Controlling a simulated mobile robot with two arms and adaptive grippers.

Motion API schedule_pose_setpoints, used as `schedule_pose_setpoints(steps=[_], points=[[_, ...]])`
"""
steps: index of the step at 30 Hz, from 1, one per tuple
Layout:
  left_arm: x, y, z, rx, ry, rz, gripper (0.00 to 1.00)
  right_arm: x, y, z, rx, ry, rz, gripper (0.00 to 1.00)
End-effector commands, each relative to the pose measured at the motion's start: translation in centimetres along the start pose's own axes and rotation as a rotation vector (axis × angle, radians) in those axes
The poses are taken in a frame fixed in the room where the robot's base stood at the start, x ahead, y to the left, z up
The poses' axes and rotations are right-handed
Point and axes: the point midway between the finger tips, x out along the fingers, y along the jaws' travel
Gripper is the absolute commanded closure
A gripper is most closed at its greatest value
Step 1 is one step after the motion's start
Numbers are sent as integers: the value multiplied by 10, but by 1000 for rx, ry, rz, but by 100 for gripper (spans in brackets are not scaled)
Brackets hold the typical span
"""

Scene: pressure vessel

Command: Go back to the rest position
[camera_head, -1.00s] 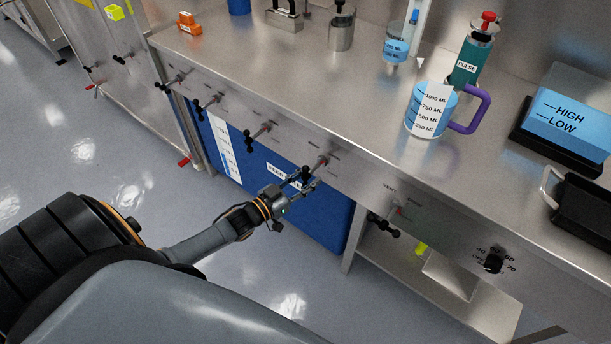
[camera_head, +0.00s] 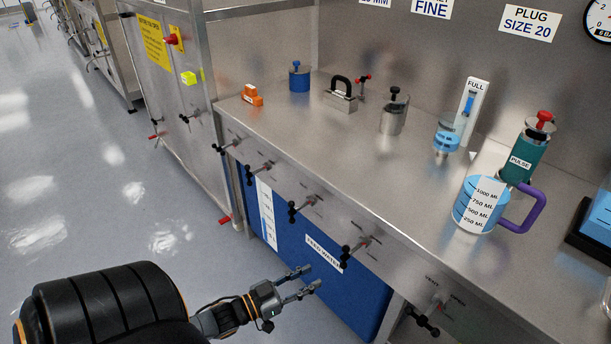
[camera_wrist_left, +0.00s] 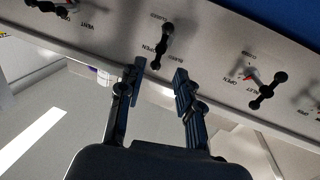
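My left gripper (camera_head: 311,278) is open and empty. In the head view it is in front of the blue feedwater tank, below and left of a black valve handle (camera_head: 353,254) on the bench front, apart from it. In the left wrist view the two fingers (camera_wrist_left: 158,72) stand apart, with a black T-shaped valve handle (camera_wrist_left: 163,45) just beyond the tips and not between them. My right gripper is in neither view.
The blue tank (camera_head: 300,238) stands under the steel bench (camera_head: 345,150). More valve handles stick out along the bench front, such as one at the lower right (camera_head: 424,320). A measuring jug (camera_head: 476,212) stands on top. Open floor (camera_head: 90,180) lies to the left.

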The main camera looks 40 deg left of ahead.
Motion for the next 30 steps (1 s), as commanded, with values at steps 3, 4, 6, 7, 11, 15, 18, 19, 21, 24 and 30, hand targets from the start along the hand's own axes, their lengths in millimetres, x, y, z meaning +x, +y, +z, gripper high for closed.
schedule_pose_setpoints(steps=[3,4,6,7,11,15,18,19,21,24,30], points=[[-1,0,0,1,1,0,65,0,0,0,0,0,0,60],[0,0,0,1,1,0,65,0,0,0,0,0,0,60],[0,0,0,1,1,0,65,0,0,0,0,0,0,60],[0,0,0,1,1,0,65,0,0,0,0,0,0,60],[0,0,0,1,1,0,65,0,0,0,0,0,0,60],[0,0,0,1,1,0,65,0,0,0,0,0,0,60],[-1,-1,6,1,-14,-9,65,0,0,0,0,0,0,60],[-2,-2,11,1,-29,-17,65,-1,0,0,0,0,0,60],[-8,-4,34,3,-88,-48,65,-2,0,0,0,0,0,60],[-24,-7,90,7,-237,-116,65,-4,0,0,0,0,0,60],[-90,22,224,3,-648,-215,65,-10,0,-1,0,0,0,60]])
